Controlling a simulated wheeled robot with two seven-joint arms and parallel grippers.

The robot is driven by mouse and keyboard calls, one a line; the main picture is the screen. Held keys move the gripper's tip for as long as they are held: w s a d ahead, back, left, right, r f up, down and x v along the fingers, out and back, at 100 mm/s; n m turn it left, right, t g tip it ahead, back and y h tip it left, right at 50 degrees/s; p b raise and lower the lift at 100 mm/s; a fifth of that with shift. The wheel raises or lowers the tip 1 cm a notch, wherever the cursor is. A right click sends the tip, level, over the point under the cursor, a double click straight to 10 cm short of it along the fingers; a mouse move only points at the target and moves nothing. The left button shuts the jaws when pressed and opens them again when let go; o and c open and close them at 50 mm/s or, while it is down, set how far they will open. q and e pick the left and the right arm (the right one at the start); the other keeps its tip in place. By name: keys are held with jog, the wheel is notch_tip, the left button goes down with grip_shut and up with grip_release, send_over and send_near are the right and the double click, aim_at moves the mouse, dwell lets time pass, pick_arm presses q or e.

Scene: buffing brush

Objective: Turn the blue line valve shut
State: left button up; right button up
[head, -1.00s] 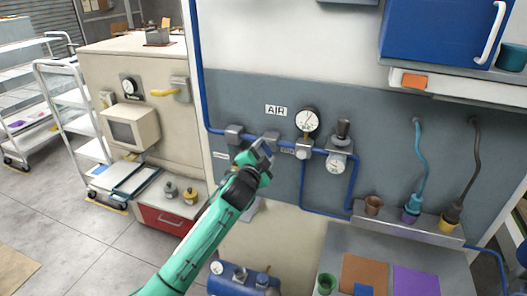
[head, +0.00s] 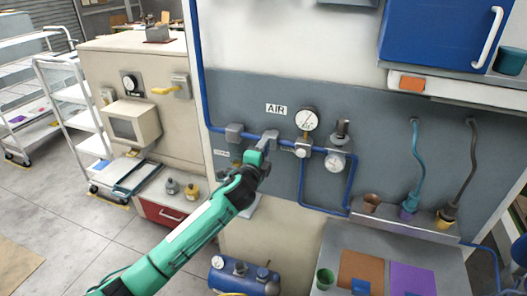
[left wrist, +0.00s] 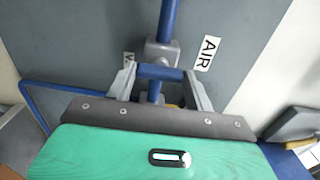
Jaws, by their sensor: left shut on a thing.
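The blue air line (head: 222,131) runs across the grey wall panel under the AIR label (head: 276,109). My left gripper (head: 268,140) is at this line, left of the round gauge (head: 307,119), and hides most of the valve in the head view. In the left wrist view my left gripper (left wrist: 160,76) is shut on the blue valve handle (left wrist: 160,72), one finger at each end. The handle looks crosswise to the blue pipe (left wrist: 168,18), in front of a grey fitting (left wrist: 161,52). My right gripper is not in view.
A regulator with a dial (head: 336,161) is right of the gauge. A shelf with cups (head: 400,218) and hanging hoses is farther right. A blue tank (head: 243,279) sits below. A beige cabinet (head: 120,68) and a cart stand left, with open floor in front.

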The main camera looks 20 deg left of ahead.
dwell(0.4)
pick_arm(q)
jog(key=o, duration=1)
jog(key=s+b, duration=0.2)
jog(key=s, duration=0.5)
jog(key=s+b, duration=0.3)
jog(key=s, duration=0.3)
jog(key=shift+s+a, duration=0.2)
jog(key=shift+s, duration=0.2)
jog(key=shift+f, duration=0.15)
